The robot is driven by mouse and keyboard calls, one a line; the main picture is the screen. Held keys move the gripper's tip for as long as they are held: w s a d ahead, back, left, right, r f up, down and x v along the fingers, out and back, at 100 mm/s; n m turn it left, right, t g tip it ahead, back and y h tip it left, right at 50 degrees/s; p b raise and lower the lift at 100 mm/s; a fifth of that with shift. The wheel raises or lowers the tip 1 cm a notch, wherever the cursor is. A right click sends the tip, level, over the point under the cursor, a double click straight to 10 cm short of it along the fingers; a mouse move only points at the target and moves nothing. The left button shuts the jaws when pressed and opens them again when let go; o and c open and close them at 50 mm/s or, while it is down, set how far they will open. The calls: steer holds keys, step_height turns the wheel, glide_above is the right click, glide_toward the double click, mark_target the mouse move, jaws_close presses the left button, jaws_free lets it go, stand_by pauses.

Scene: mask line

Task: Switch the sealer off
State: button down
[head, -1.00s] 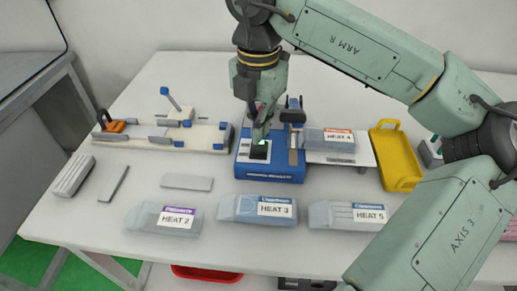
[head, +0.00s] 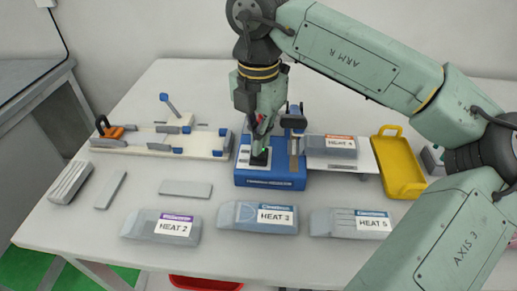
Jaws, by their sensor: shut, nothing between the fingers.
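The sealer (head: 270,180) is a blue box near the middle of the table, with a dark upright part at its right side. A black switch (head: 259,159) stands on a pale panel on its top left, with a small green glow beside it. My gripper (head: 259,145) is shut and empty, pointing down with its fingertips right at the switch. They hide part of the switch, and I cannot tell whether they touch it or which way it is set.
Packet HEAT 4 (head: 330,147) lies on a pale plate at the sealer's right. A yellow tray (head: 401,183) is beyond it. Packets HEAT 2 (head: 160,228), HEAT 3 (head: 256,218) and HEAT 5 (head: 350,224) lie in front. A white fixture (head: 150,143) is on the left.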

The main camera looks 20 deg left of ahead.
steer(key=shift+f+b, duration=1.1)
steer(key=shift+f, duration=0.15)
stand_by(1.0)
steer(key=shift+r, duration=0.2)
steer(key=shift+r+p, duration=2.1)
steer(key=shift+r, duration=1.25)
